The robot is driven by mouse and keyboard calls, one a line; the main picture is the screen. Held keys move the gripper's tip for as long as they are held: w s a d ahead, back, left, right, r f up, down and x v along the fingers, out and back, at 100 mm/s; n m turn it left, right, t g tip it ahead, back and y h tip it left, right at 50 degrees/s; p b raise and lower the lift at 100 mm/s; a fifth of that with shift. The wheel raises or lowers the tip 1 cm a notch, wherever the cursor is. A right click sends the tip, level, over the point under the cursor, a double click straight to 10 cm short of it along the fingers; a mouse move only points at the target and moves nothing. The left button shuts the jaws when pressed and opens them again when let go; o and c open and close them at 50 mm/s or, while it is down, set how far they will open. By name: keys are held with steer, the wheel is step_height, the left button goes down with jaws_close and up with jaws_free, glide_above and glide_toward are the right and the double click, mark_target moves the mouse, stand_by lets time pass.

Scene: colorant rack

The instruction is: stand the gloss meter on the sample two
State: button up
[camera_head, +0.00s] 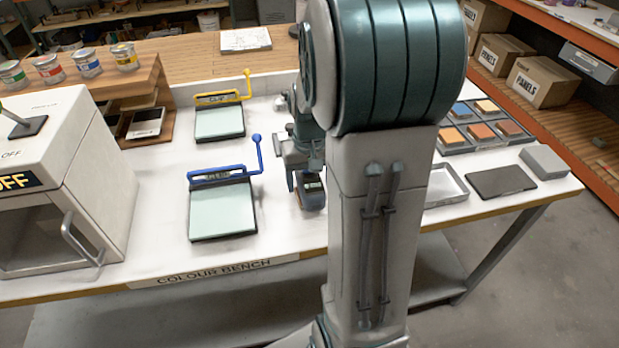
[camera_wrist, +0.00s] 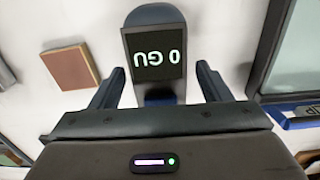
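The gloss meter (camera_head: 311,192) is a dark blue-grey block standing on the white bench; its screen faces up. In the wrist view the gloss meter (camera_wrist: 155,52) reads "0 GU", upside down. My gripper (camera_head: 298,158) is just above it in the head view. In the wrist view my gripper (camera_wrist: 158,72) is open, a finger on either side of the meter's near end, with slight gaps showing. No sample number is readable.
A blue-handled panel frame (camera_head: 222,212) and a yellow-handled one (camera_head: 219,123) lie left of the meter. A light booth (camera_head: 85,140) stands at far left. Right of my arm are a rack of coloured squares (camera_head: 455,140), an empty tray (camera_head: 440,198) and a dark plate (camera_head: 500,182).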

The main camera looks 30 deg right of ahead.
mark_target(310, 175)
step_height(310, 175, up, 12)
steer(key=s+a+f+n+t, duration=0.3)
steer(key=s+a, duration=0.9)
steer(key=shift+s, duration=0.2)
